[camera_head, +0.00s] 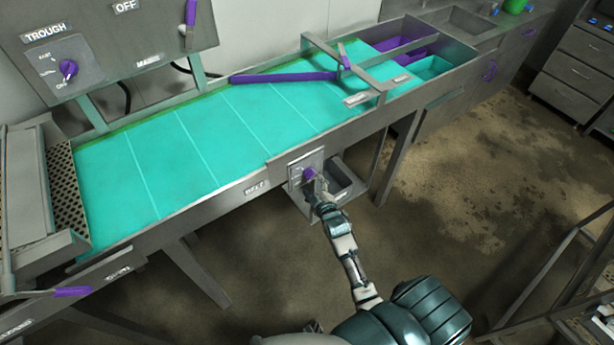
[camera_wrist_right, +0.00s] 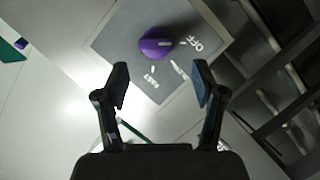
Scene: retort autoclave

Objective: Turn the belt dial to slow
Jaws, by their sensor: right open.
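The belt dial (camera_head: 309,173) is a purple knob on a grey plate on the conveyor's front side, right of the BELT label (camera_head: 255,187). In the right wrist view the dial (camera_wrist_right: 155,42) shows a white pointer mark turned towards the word OFF; FAST is printed below it, and a white mark between them is too blurred to read. My right gripper (camera_head: 317,186) reaches up to the dial. Its two fingers (camera_wrist_right: 160,72) are open, with the knob just beyond and between the tips, apparently not clamped. My left gripper is not in view.
The turquoise conveyor belt (camera_head: 200,140) runs behind the dial plate. A small grey open box (camera_head: 345,180) sits just right of the dial. A TROUGH panel with another purple dial (camera_head: 68,69) stands at upper left. The floor (camera_head: 450,190) at right is clear.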

